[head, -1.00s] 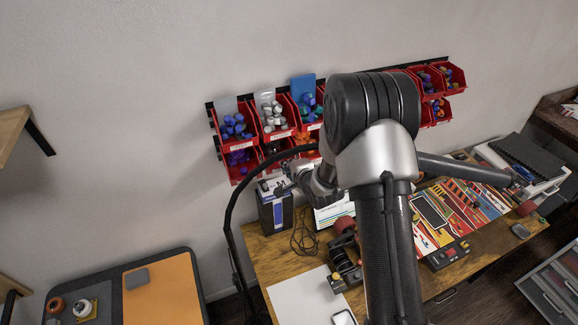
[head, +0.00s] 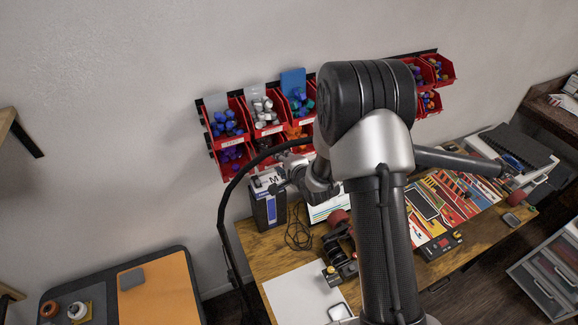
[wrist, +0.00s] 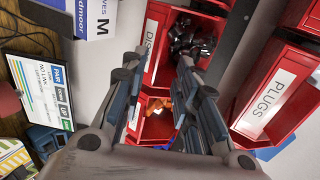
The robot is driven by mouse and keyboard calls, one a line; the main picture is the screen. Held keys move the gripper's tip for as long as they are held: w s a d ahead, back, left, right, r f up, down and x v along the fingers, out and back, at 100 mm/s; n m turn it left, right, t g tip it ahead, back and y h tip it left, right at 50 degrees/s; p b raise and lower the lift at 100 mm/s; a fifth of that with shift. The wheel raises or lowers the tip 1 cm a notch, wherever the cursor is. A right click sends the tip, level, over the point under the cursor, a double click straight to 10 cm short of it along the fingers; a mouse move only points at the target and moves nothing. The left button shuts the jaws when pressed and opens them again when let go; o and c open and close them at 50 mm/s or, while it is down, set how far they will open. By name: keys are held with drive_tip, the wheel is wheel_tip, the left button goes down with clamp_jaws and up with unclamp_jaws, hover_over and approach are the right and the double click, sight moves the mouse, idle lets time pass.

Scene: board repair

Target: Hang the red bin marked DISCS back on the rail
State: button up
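In the head view my arm hides much of this area.
A bin with orange parts (wrist: 158,104) hangs beside the DISCS bin. A blue and white glove box (head: 268,208) stands on the workbench below, near a screen (wrist: 38,84). More red bins (head: 436,70) hang at the right.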

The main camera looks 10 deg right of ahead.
drive_tip(key=v, duration=1)
drive_tip(key=shift+s+r, duration=0.2)
drive_tip(key=shift+s, duration=0.05)
drive_tip(key=s+f+n+g+h+b, duration=0.1)
drive_tip(key=s+f+n+g+b, duration=0.1)
drive_tip(key=s+n+b, duration=0.6)
drive_tip(key=s+a+f+n+g+h+b, duration=0.1)
drive_tip(key=s+n+g+b, duration=0.4)
drive_tip(key=s+b, duration=0.8)
drive_tip(key=s+f+n, duration=0.1)
drive_tip(key=s+n, duration=0.1)
drive_tip(key=s, duration=0.8)
drive_tip(key=shift+n, duration=0.4)
